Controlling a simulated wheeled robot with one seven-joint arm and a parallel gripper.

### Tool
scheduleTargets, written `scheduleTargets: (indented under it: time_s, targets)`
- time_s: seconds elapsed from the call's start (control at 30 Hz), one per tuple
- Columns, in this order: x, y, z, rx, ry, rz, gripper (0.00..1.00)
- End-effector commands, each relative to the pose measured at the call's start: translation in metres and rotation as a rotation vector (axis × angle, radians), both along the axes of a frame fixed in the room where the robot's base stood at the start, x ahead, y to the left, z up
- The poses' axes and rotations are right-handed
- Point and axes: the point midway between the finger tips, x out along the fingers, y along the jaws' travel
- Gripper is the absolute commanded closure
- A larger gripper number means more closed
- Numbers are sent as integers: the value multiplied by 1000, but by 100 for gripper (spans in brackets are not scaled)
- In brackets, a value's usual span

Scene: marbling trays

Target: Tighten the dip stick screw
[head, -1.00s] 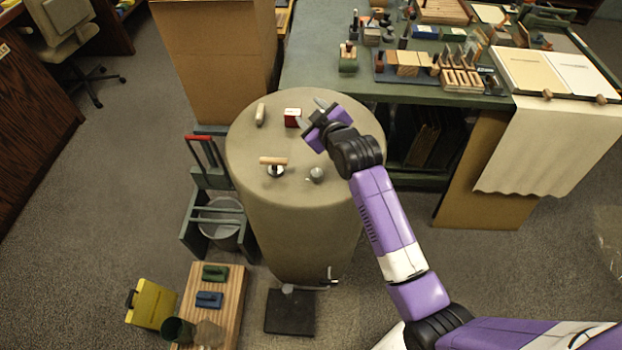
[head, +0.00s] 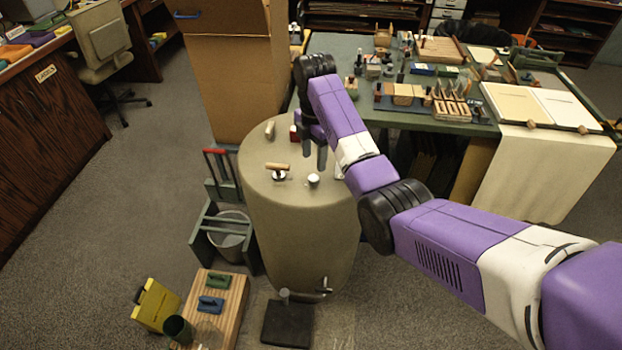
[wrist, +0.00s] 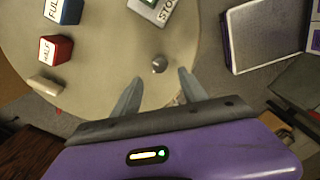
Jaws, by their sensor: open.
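A small round grey knob (head: 314,180), which may be the dip stick screw, stands on the round beige top (head: 256,160). A grey knob, seemingly the same one, shows in the wrist view (wrist: 159,65). My gripper (wrist: 160,78) is open and empty, pointing down over the top. In the wrist view the knob lies just beyond the fingertips, about midway between them; the height gap is hard to judge. In the head view my gripper (head: 314,160) is just behind the knob, its upper part hidden by my arm.
A wooden-handled tool (head: 278,167) stands left of the knob. A wooden piece (wrist: 46,84), a red block marked HALF (wrist: 55,50), a blue block marked FULL (wrist: 63,11) and a partly cut-off lettered block (wrist: 152,10) are also on the top. A green worktable (head: 345,50) stands behind.

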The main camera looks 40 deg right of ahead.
Motion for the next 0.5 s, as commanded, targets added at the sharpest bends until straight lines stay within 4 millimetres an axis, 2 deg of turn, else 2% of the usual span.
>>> scheduleTargets:
  time_s: [0.17,0.5]
  targets:
    - [-1,1,-13,1,2,20,50]
    - [0,1,-63,0,1,17,50]
